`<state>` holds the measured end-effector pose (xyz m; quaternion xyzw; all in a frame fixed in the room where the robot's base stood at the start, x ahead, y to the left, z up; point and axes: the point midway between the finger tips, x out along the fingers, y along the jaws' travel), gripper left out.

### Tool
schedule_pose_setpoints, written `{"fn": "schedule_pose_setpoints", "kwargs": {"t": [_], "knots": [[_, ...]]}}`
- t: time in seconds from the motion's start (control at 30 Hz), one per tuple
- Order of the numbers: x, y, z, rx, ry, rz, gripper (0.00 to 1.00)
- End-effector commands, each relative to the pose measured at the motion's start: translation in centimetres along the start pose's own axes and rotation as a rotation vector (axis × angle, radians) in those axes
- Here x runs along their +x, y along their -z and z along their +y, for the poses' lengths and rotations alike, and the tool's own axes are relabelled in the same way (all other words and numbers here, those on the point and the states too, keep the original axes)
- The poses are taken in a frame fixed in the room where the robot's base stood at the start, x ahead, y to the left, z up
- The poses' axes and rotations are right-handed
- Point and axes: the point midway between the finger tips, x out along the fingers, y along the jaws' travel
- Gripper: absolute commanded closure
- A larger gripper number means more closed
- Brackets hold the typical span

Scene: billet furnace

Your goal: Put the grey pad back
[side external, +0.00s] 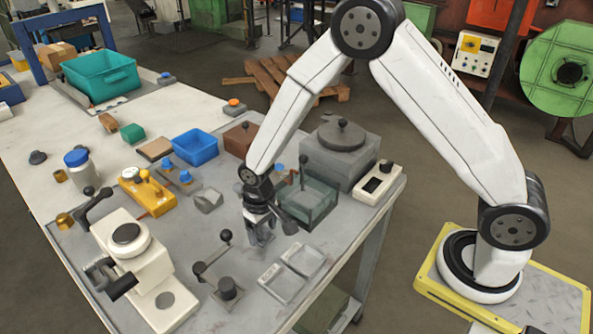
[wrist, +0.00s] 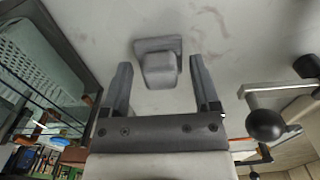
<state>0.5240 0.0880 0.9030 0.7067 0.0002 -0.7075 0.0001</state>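In the wrist view a small grey pad (wrist: 159,65), a raised block on a flat plate, sits on the pale surface just beyond and between my fingertips. My gripper (wrist: 161,62) is open, with a gap on both sides of the block and nothing held. In the side external view my gripper (side external: 262,242) points down, low over the grey bench top, between a glass-sided box and a crank. The fingers largely hide what lies between them there. Two shallow square grey trays (side external: 280,283) (side external: 305,260) lie to the lower right of my gripper.
The glass box (side external: 308,203) stands close right of my gripper. The ball-handled crank (side external: 226,287) is to its lower left. A grey wedge-like block (side external: 208,200), a yellow fixture (side external: 147,194) and a white press (side external: 147,265) stand farther left. A blue bin (side external: 195,147) is behind.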

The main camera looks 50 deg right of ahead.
Motion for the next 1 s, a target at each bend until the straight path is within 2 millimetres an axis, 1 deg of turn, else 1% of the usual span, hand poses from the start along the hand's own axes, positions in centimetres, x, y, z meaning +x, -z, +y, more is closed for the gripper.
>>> {"fn": "schedule_pose_setpoints", "kwargs": {"t": [0.27, 0.47, 0.67, 1.0], "knots": [[-0.3, 0.0, 0.0, 0.0, 0.0, 0.001, 0.21], [-1.6, 0.0, 0.0, 0.0, 0.0, 0.002, 0.21], [-4.0, 0.1, 0.0, 0.0, 0.001, 0.004, 0.21], [-9.0, 0.1, 0.0, 0.0, 0.001, 0.003, 0.21]]}}
